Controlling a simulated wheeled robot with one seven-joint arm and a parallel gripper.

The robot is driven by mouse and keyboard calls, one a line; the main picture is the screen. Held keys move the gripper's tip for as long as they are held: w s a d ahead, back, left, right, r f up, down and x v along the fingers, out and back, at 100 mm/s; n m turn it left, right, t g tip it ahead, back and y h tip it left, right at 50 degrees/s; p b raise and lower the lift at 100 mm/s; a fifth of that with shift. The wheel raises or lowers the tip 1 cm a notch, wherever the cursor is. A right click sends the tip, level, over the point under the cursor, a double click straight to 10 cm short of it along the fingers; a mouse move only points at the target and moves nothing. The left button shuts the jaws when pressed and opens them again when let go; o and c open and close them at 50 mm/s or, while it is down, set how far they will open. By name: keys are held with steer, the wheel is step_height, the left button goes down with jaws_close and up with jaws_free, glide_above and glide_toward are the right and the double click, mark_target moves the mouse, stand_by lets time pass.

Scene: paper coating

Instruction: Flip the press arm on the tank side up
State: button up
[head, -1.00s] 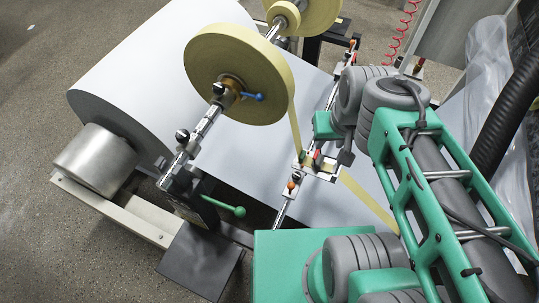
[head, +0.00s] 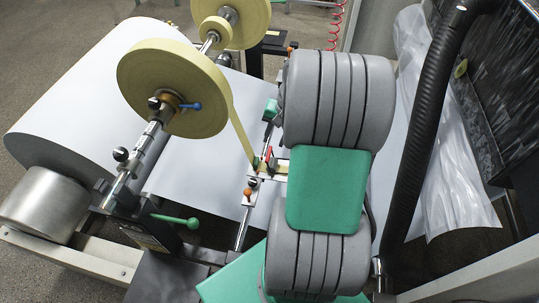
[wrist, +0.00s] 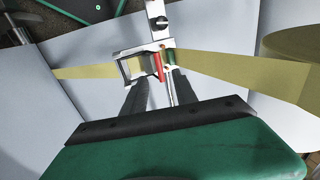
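The small metal tape fixture (head: 268,172) sits on the rail, with the yellow tape running through it. It carries a red lever (head: 269,154), which stands near the middle of the fixture in the wrist view (wrist: 158,66). A green part (wrist: 170,59) is just right of the lever, and a bracket-like frame (wrist: 133,68) is on the left. I cannot tell which piece is the tank-side press arm or its exact angle. My gripper (wrist: 158,80) has its two dark fingers apart at the fixture's near edge, with the rail visible between them. Contact is unclear. My arm hides the fingers in the head view.
A large white paper roll (head: 85,85) and yellow tape rolls (head: 172,88) stand left of the fixture. An orange knob (head: 250,192) and green-handled lever (head: 177,220) are nearby. A black hose (head: 425,130) and plastic sheet (head: 445,150) are on the right.

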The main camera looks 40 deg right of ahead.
mark_target(269, 155)
steer(key=x, duration=0.8)
steer(key=shift+d, duration=0.2)
steer(key=shift+c, duration=0.5)
jaws_close()
stand_by(0.5)
